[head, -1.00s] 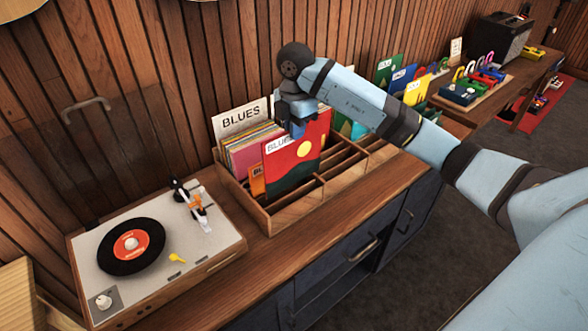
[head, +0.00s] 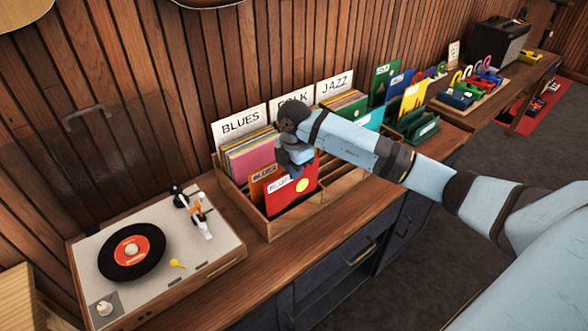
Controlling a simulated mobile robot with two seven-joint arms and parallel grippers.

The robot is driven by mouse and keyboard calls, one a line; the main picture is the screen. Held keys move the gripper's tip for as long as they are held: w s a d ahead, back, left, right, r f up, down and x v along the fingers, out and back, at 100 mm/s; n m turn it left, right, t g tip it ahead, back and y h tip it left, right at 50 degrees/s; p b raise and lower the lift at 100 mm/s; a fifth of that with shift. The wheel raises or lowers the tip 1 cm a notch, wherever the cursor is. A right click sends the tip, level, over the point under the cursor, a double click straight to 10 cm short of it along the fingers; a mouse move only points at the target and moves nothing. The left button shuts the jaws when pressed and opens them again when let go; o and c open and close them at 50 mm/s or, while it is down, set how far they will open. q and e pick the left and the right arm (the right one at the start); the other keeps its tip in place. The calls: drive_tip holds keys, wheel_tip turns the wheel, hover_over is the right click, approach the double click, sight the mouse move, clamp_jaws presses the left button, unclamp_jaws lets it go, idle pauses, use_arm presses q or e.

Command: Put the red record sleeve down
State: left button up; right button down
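The red record sleeve (head: 284,200), with a yellow sun and a blues label, stands upright in the front left part of the wooden record crate (head: 290,225). Its lower part is hidden behind the crate's front wall. My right gripper (head: 293,168) is at the sleeve's top edge and appears shut on it; the fingertips are partly hidden. An orange blues sleeve (head: 262,180) stands just behind it to the left. My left gripper is not in view.
Behind are rows of records under blues (head: 240,124), folk and jazz (head: 334,87) signs. A record player (head: 222,240) stands left of the crate. The crate's front slots to the right look empty. Colourful items stand farther right.

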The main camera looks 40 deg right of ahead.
drive_tip(key=shift+f, duration=0.1)
drive_tip(key=shift+f, duration=0.5)
drive_tip(key=c, duration=1.3)
unclamp_jaws()
drive_tip(key=shift+r, duration=0.1)
